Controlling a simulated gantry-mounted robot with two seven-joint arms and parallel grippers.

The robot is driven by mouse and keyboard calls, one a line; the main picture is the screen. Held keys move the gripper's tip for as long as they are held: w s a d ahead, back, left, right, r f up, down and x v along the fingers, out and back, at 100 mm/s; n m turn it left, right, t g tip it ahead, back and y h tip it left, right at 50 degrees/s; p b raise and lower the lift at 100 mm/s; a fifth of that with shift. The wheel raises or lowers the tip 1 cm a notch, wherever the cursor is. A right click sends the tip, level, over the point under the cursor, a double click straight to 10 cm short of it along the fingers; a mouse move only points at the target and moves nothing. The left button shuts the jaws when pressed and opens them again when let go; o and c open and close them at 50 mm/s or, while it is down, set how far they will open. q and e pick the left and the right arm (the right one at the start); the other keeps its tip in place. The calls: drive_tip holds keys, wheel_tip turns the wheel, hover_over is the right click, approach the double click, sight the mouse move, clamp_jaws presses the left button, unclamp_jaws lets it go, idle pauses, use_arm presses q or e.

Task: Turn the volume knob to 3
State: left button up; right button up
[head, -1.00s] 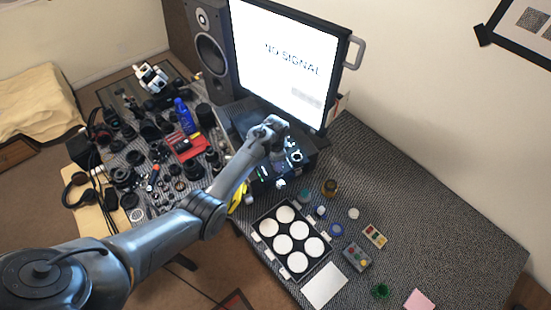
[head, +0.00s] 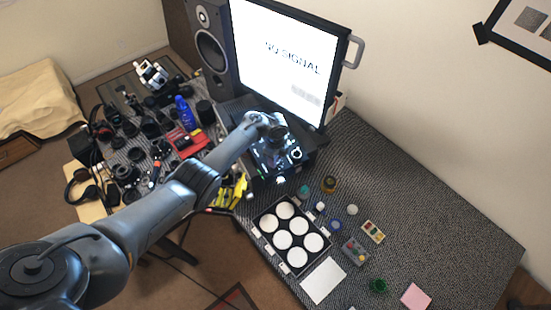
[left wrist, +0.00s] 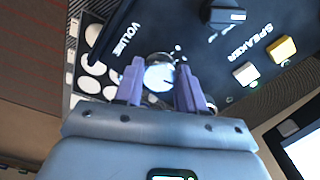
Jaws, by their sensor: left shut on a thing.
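The dark control box (head: 268,160) stands below the monitor in the head view, and its panel fills much of the left wrist view. The volume knob (left wrist: 159,74) is round and silvery, near the "VOLUME" lettering. My left gripper (left wrist: 160,88) is shut on this knob, with one purple finger on each side. In the head view my left gripper (head: 276,130) is over the back of the box, and the knob cannot be made out there. The knob's pointer and any scale numbers are not readable. My right gripper is not in view.
The panel also carries a dark knob (left wrist: 228,14) and two switches, one white (left wrist: 245,73) and one yellow (left wrist: 282,48), by the "SPEAKER" lettering. The monitor (head: 285,50) stands close behind.

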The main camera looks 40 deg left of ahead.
use_arm(q)
drive_tip(key=shift+m+b, duration=0.35)
drive_tip(key=shift+m, duration=0.95)
drive_tip(key=o, duration=1.1)
drive_tip(key=shift+c, duration=0.2)
wheel_tip(320, 180, up, 11)
drive_tip(key=p, duration=0.3)
drive_tip(key=shift+f, duration=0.2)
